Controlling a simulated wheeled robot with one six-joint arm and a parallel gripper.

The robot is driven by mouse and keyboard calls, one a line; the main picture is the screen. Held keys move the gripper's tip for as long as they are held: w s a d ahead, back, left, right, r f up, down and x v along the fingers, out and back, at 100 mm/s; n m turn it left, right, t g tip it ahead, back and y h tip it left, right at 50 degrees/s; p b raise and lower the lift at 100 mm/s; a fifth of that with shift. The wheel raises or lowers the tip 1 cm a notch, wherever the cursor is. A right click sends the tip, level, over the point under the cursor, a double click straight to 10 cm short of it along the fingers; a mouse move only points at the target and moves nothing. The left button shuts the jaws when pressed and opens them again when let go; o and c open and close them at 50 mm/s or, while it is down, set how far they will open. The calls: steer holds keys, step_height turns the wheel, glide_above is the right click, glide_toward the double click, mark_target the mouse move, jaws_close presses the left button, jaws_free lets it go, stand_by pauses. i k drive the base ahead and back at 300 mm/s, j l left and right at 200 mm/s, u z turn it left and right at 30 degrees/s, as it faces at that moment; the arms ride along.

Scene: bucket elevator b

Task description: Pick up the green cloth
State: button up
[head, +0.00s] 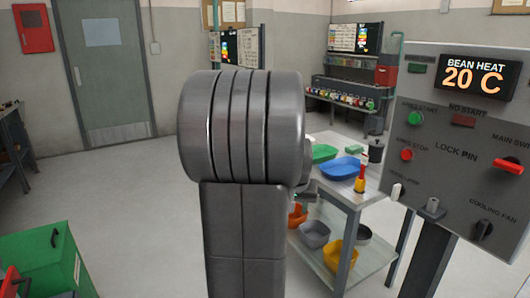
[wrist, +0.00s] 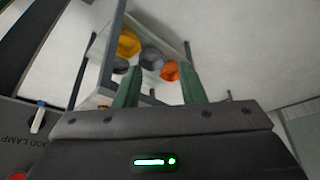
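I cannot clearly make out a green cloth in either view. In the head view a green tray-like item (head: 323,153) lies on the metal table (head: 338,192), beside a blue tray (head: 340,168). Its left side is hidden behind my arm, and I cannot tell whether a cloth is there. My gripper (wrist: 162,86) shows in the wrist view with its two green fingers spread apart and nothing between them. The wrist view is turned over and shows bowls on the table's lower shelf beyond the fingers.
The lower shelf holds an orange bowl (head: 297,215), a grey bowl (head: 314,235) and a yellow bowl (head: 340,256). A control panel (head: 462,140) stands close at right. A green box (head: 48,262) is at lower left. Floor (head: 130,190) on the left is clear.

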mark_target(352, 150)
steer(key=i+z, duration=0.15)
steer(key=i, duration=0.3)
steer(key=i+j+z, duration=0.15)
steer(key=i, duration=0.3)
steer(key=i+j+z, duration=0.15)
steer(key=i, duration=0.3)
steer(key=i+j+z, duration=0.2)
steer(key=i, duration=0.25)
steer(key=i+j+z, duration=0.15)
steer(key=i+z, duration=0.2)
steer(key=i, duration=0.15)
steer(key=i+j+z, duration=0.3)
steer(key=i, duration=0.2)
steer(key=i+j+z, duration=0.35)
steer(key=i+j, duration=0.05)
steer(key=i, duration=0.05)
